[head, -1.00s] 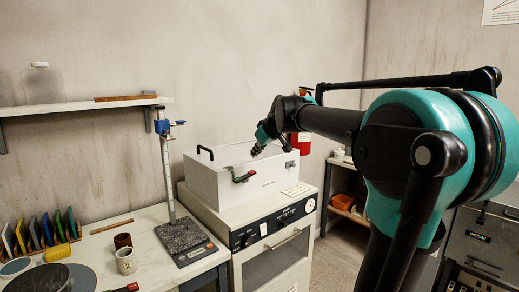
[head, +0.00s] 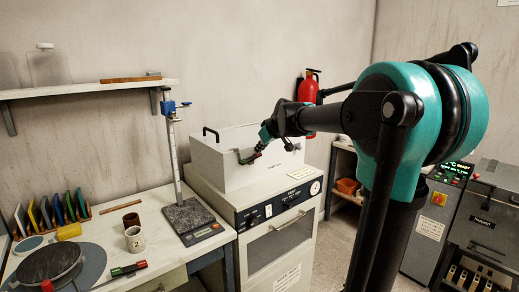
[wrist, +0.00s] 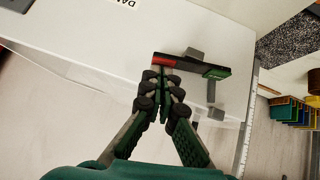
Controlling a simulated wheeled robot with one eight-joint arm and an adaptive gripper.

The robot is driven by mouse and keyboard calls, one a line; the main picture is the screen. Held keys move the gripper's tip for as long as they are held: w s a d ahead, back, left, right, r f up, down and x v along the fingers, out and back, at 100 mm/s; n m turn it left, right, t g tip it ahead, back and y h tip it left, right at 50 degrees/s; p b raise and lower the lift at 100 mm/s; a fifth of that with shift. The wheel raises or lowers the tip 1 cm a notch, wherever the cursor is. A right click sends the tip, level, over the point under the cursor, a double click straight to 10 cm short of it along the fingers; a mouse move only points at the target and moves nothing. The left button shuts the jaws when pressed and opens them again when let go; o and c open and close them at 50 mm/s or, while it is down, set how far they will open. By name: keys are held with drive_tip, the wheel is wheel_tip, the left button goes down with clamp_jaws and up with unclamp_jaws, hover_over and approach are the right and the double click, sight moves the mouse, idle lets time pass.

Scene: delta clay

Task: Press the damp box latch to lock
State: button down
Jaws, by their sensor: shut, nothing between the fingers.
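The damp box (head: 222,168) is a white box with a black handle on its lid, standing on a white cabinet. Its latch (head: 247,158) is a small dark bar on the front wall, with a red part and a green part. The latch also shows in the wrist view (wrist: 192,66), its red end nearest my fingers. My gripper (head: 262,146) is at the front of the box, right beside the latch. In the wrist view my gripper (wrist: 163,88) has its fingertips together and empty, just by the red end. I cannot tell whether they touch it.
The white cabinet (head: 262,215) has knobs and a door handle below the box. A scale with a dark slab (head: 188,216) and a tall stand are to its left. A bench holds mugs (head: 135,239) and coloured tiles. A fire extinguisher (head: 308,88) hangs behind my arm.

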drive_tip(key=shift+w+d+f+m+g+y, duration=0.15)
drive_tip(key=shift+d+f+m+g+y, duration=0.1)
drive_tip(key=shift+m+g+y, duration=0.15)
drive_tip(key=shift+w+d+f+m+g+y, duration=0.1)
drive_tip(key=shift+w+f+m+g+y, duration=0.15)
drive_tip(key=shift+y, duration=0.25)
drive_tip(key=shift+s+r, duration=0.1)
drive_tip(key=shift+r, duration=0.05)
drive_tip(key=shift+r, duration=0.7)
drive_tip(key=shift+r, duration=0.1)
